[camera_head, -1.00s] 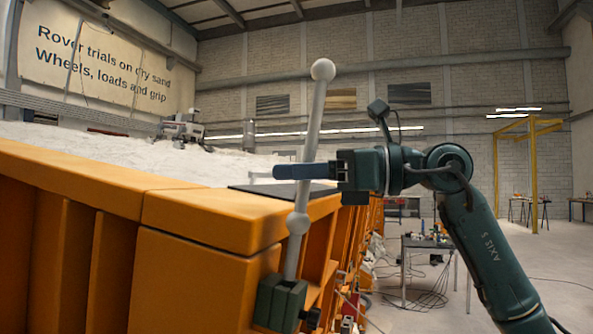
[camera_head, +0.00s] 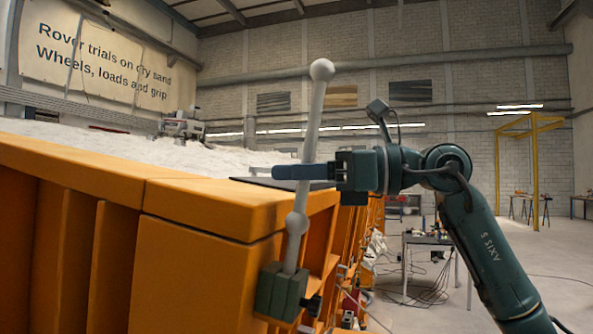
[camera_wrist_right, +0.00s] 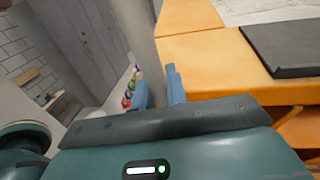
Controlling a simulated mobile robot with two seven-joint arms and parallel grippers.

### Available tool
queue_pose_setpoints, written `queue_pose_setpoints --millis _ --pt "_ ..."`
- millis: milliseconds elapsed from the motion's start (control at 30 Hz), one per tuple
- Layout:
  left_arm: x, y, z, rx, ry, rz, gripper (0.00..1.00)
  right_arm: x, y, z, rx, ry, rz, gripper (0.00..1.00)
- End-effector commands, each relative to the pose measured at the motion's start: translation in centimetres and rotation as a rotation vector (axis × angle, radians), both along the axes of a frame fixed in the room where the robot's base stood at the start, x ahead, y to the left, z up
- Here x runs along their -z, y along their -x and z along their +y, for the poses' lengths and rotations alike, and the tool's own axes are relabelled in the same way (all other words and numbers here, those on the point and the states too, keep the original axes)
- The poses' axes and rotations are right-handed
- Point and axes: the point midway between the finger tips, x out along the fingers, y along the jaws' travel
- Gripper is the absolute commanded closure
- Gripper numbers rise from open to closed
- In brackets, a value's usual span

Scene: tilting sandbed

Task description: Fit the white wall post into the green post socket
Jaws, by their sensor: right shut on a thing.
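The white wall post (camera_head: 310,130) is a thin rod with a ball at its top and another lower down. It leans slightly, its top to the right. My right gripper (camera_head: 305,171) is shut on it between the two balls, blue fingers across the rod. The green post socket (camera_head: 281,292) is on the orange bed's corner. The post's lower end meets the socket's top in the picture; how deep it sits is hidden. In the right wrist view the post (camera_wrist_right: 137,38) runs down to the blue fingers (camera_wrist_right: 160,92). My left gripper is out of view.
The orange sandbed wall (camera_head: 205,208) fills the left, with a dark plate (camera_head: 272,183) on its rim near the post. A dark knob (camera_head: 312,306) juts from the socket's right side. A cluttered table (camera_head: 428,240) stands farther back; open floor lies right.

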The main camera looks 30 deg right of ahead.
Motion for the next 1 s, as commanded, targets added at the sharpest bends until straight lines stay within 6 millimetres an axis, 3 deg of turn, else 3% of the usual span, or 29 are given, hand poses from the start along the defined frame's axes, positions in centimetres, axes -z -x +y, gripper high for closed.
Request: queue_pose_setpoints --millis 1000 --pt "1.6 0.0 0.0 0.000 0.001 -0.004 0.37 2.6 -0.3 0.3 0.000 0.000 -0.001 1.00"
